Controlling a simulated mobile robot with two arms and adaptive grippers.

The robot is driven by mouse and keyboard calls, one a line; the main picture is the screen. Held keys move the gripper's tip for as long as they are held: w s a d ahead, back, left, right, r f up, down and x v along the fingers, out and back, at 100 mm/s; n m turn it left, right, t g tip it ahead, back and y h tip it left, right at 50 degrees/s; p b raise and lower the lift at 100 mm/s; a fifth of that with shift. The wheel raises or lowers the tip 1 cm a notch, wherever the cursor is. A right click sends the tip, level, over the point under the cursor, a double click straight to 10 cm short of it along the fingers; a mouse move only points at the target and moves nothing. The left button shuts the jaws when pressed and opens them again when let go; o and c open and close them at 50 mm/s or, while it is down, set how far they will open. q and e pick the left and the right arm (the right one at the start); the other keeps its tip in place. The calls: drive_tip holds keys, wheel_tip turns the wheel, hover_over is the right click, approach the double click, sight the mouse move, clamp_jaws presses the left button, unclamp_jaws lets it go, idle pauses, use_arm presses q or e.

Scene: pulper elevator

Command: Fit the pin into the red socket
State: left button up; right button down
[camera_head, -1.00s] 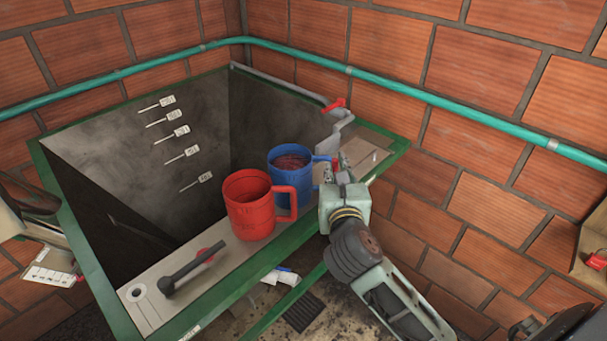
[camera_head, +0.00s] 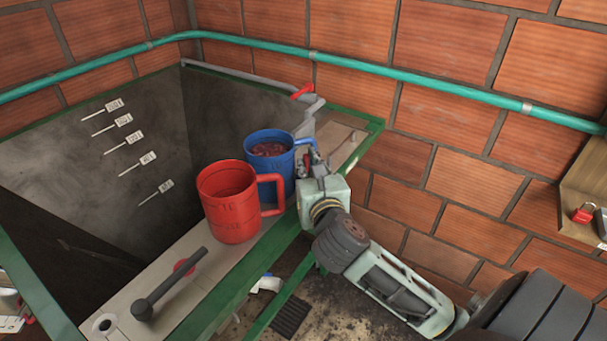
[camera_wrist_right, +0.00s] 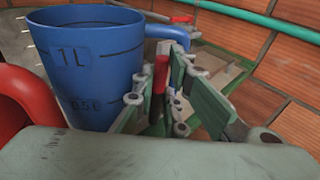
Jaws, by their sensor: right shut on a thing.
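My right gripper (camera_head: 308,160) is beside the blue mug's handle, over the ledge. In the right wrist view its fingers (camera_wrist_right: 165,90) are shut on a narrow upright red piece (camera_wrist_right: 160,73). Its lower part is hidden, and I cannot tell whether it is the pin. A red disc (camera_head: 185,267), possibly the red socket, lies on the ledge partly under a dark grey lever (camera_head: 168,285). A pale ring with a dark hole (camera_head: 102,324) is at the ledge's near end. My left gripper is not in view.
A red mug (camera_head: 230,215) and a blue mug (camera_head: 268,166) stand on the ledge (camera_head: 195,240) beside the deep, green-rimmed tank (camera_head: 60,180). A grey pipe with a red handle (camera_head: 302,92) rises behind the gripper. A shelf with a red padlock (camera_head: 583,213) is at right.

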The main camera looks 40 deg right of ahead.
drive_tip(key=shift+r, duration=0.1)
drive_tip(key=shift+s+d, duration=0.25)
drive_tip(key=shift+d, duration=0.05)
drive_tip(key=c, duration=2.1)
unclamp_jaws()
drive_tip(key=shift+f, duration=0.2)
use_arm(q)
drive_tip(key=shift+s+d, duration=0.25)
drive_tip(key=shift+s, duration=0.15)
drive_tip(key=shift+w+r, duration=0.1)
use_arm(e)
drive_tip(key=shift+r, duration=0.1)
